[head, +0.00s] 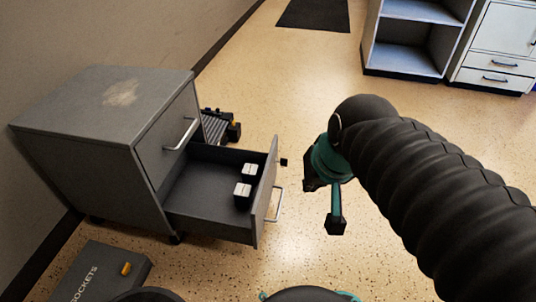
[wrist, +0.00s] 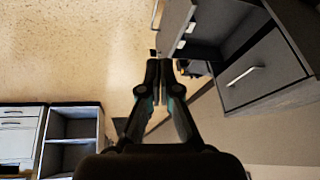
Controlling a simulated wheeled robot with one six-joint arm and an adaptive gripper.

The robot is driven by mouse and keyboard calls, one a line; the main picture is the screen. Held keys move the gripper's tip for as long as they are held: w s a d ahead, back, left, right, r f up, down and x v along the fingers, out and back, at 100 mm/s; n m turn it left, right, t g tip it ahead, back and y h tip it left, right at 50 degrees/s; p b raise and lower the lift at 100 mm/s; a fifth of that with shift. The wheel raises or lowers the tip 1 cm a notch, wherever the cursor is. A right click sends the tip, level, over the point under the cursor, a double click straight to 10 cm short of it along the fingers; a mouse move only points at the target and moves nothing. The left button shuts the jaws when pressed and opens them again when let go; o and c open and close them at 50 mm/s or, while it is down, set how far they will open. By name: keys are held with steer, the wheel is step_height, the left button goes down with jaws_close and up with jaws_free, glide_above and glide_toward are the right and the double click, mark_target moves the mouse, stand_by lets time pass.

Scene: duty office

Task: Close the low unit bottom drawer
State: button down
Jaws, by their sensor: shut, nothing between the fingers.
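The low unit (head: 100,105) is a dark grey cabinet with two drawers against the wall at left in the head view. Its top drawer (head: 170,140) is shut. Its bottom drawer (head: 205,215) is pulled well out, with two black-and-white blocks inside. The drawer's front panel (head: 266,195) carries a pale bar handle (head: 278,205). My gripper (head: 336,224) is right of that panel, apart from it, pointing down. In the wrist view my gripper (wrist: 159,68) has its fingers together and empty. The low unit (wrist: 270,70) shows there at upper right.
A grey box marked SOCKETS (head: 105,270) lies on the floor at lower left. A black ribbed object (head: 220,126) is behind the open drawer. An open shelf unit (head: 405,60) and a white cabinet (head: 500,45) stand at upper right. The floor between is mostly clear.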

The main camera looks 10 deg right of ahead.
steer(key=w+d+f+m+g+y+p, duration=0.1)
steer(key=w+f+m+g+y+p, duration=0.1)
steer(key=w+m, duration=0.45)
steer(key=w+d+f+m+g+y+p, duration=0.15)
steer(key=w+m, duration=0.25)
steer(key=w, duration=0.6)
steer(key=w+d+f+m+y+p, duration=0.25)
steer(key=w+d+f+m, duration=0.25)
steer(key=w+f, duration=0.25)
steer(key=m+t+y, duration=0.2)
steer(key=m, duration=0.4)
glide_toward(271, 163)
steer(key=shift+n, duration=0.25)
steer(key=a+f, duration=0.1)
steer(key=w+f, duration=0.1)
steer(key=f, duration=0.1)
steer(key=a+f, duration=0.1)
steer(key=shift+w+a+f, duration=0.25)
steer(key=shift+a+f, duration=0.05)
steer(key=shift+w+a, duration=0.3)
steer(key=shift+a, duration=0.35)
